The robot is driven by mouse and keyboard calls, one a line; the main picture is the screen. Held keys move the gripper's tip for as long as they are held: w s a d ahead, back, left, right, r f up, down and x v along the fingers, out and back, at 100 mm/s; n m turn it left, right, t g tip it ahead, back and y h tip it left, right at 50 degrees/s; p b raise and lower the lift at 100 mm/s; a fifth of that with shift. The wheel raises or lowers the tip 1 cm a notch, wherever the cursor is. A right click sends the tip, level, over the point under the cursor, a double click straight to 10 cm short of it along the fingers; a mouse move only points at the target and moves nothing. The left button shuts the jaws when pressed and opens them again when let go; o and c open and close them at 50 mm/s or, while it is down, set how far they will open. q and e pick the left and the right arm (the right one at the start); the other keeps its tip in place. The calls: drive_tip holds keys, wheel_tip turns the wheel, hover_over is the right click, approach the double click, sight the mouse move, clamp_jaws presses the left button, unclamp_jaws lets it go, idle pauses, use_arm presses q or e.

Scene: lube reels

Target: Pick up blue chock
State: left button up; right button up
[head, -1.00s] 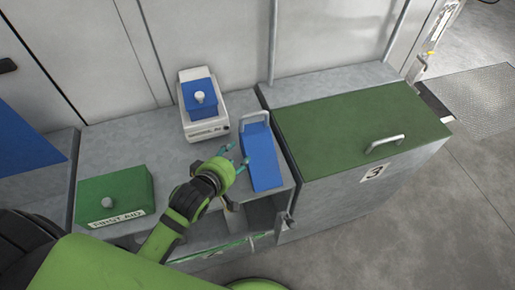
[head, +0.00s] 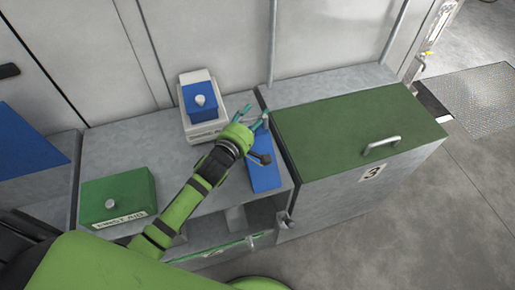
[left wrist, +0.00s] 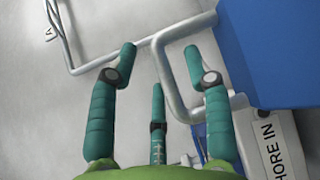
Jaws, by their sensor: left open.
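The blue chock (head: 264,174) lies on the grey bench, against the side of the large green box. My left gripper (head: 256,114) is open above the chock's far end and covers its metal handle in the head view. In the left wrist view, the chock's blue body (left wrist: 268,50) fills the upper right. Its bent metal handle (left wrist: 165,85) appears between the spread fingers of my left gripper (left wrist: 160,65). I cannot tell whether any finger touches it. My right gripper is not in view.
A white device with a blue cover (head: 201,103) stands left of the chock; its lettered base (left wrist: 275,145) is close in the left wrist view. A green first aid box (head: 117,195) sits at left. The green-lidded box (head: 345,125) borders the right.

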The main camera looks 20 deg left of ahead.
use_arm(q)
drive_tip(key=shift+w+d+f, duration=0.1)
drive_tip(key=shift+w, duration=0.3)
clamp_jaws()
drive_tip(key=shift+r, duration=0.2)
